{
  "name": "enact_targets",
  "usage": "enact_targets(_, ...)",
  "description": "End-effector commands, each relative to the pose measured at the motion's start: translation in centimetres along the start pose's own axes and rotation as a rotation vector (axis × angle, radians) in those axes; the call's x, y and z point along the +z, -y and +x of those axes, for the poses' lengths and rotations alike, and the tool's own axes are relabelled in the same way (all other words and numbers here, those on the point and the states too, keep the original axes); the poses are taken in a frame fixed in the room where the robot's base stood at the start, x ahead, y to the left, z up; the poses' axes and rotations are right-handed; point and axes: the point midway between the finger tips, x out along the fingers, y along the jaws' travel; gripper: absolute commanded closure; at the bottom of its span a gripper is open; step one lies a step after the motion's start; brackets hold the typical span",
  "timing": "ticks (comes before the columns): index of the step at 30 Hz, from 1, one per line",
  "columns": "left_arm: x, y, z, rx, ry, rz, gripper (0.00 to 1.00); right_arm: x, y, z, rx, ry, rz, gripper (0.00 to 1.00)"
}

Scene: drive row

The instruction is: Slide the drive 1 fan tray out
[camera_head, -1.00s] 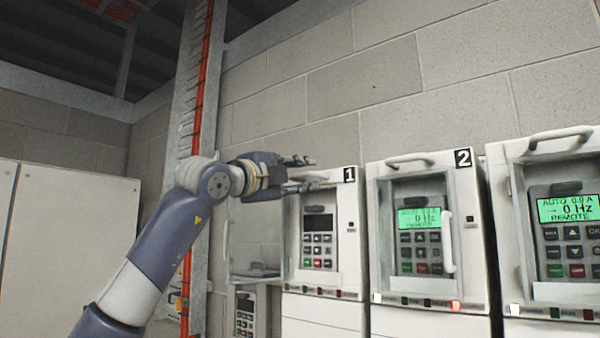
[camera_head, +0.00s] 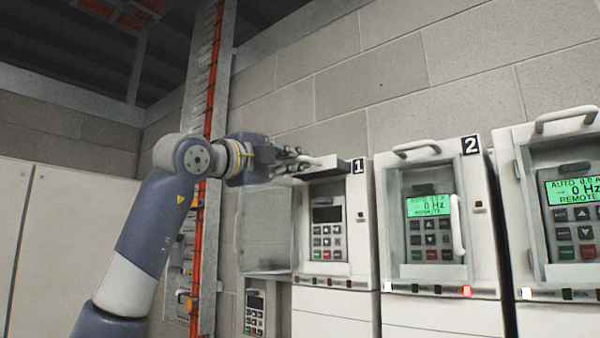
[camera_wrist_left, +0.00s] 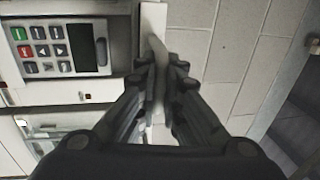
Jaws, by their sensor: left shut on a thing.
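Drive 1 (camera_head: 345,275) is a white cabinet marked 1, with a dark display. Its fan tray (camera_head: 340,168) is at the top, where a dark strip shows below the handle. The pale fan tray handle (camera_head: 325,160) juts out to the left, toward my gripper. My left gripper (camera_head: 300,161) is shut on this handle at the upper left of the drive. In the left wrist view, the fingers (camera_wrist_left: 167,85) close around the pale handle bar (camera_wrist_left: 158,60). How far the tray stands out is hard to tell. My right gripper is not in view.
The clear door (camera_head: 266,230) of drive 1 hangs open to the left, below my left gripper. Drive 2 (camera_head: 440,290) and another drive (camera_head: 560,140) stand to the right. A block wall is behind. A grey cabinet (camera_head: 50,240) stands at the left.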

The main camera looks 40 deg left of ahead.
Motion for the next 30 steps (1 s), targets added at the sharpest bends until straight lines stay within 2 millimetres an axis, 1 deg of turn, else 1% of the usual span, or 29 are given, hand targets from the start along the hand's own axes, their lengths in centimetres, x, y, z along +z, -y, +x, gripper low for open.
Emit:
enact_targets(7, -0.1, -0.2, 0.2, 0.007, -0.001, 0.0, 1.0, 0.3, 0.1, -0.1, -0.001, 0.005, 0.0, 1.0)
enact_targets(8, -0.1, -0.2, 0.2, 0.007, -0.001, 0.0, 0.86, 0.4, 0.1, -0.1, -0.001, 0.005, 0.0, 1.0)
enact_targets(9, -0.1, -0.2, 0.2, 0.007, -0.001, 0.001, 0.77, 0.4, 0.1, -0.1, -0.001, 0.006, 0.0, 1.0)
enact_targets(10, -0.1, -0.2, 0.2, 0.007, -0.001, 0.001, 0.72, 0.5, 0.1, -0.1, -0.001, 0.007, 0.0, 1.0)
enact_targets(19, 0.0, -0.1, 0.1, 0.003, -0.001, 0.0, 0.72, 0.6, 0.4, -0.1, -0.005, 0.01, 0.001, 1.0)
enact_targets(22, 0.0, 0.0, -0.3, 0.001, 0.0, 0.0, 0.72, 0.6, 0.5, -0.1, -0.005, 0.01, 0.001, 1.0)
enact_targets(26, 0.1, 0.0, -1.9, 0.001, 0.0, 0.002, 0.72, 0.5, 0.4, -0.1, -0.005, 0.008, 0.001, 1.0)
enact_targets(30, 0.1, -0.1, -4.8, 0.002, 0.0, 0.002, 0.72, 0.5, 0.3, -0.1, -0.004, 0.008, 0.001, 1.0)
